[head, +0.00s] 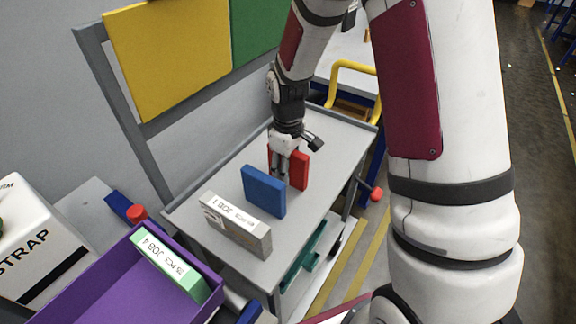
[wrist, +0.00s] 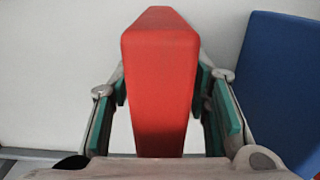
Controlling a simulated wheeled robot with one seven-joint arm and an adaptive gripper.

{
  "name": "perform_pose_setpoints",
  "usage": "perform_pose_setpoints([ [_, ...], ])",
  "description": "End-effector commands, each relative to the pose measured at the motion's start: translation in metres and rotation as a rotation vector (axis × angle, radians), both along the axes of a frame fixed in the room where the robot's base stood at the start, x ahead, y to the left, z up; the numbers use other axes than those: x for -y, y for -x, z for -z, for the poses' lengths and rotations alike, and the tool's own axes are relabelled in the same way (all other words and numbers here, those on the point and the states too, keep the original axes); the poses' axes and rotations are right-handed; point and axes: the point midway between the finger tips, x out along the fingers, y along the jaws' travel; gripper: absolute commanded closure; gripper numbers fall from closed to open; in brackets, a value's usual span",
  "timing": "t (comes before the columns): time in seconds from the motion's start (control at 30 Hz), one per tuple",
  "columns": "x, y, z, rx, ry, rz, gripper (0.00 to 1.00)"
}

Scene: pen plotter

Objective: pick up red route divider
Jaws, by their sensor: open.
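The red route divider (head: 299,169) stands upright on the grey cart top in the head view, behind the blue divider. In the wrist view the red divider (wrist: 160,75) fills the middle, between the two green-padded fingers. My gripper (head: 283,170) is low at the divider, with its fingers open on either side of it. In the wrist view my gripper (wrist: 165,110) shows small gaps between the pads and the red sides, so it does not look closed on the divider. The finger tips are partly hidden behind the divider.
A blue divider (head: 264,191) stands close in front of the red one; it also shows at the right of the wrist view (wrist: 285,85). A grey labelled block (head: 236,225) stands nearer on the cart (head: 335,150). A purple bin (head: 105,290) holds a green labelled block (head: 170,266).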

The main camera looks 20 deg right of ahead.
Motion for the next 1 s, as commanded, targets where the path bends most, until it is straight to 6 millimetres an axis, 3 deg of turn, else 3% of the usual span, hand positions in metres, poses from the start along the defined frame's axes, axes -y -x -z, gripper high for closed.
perform_pose_setpoints([
  [0.03,0.0,0.0,0.0,0.0,0.0,0.0,0.57],
  [0.23,0.0,0.0,0.0,0.0,0.0,0.0,1.0],
  [0.67,0.0,-0.001,-0.009,0.001,0.0,0.001,1.0],
  [1.0,0.0,-0.001,-0.071,0.005,0.0,0.001,1.0],
])
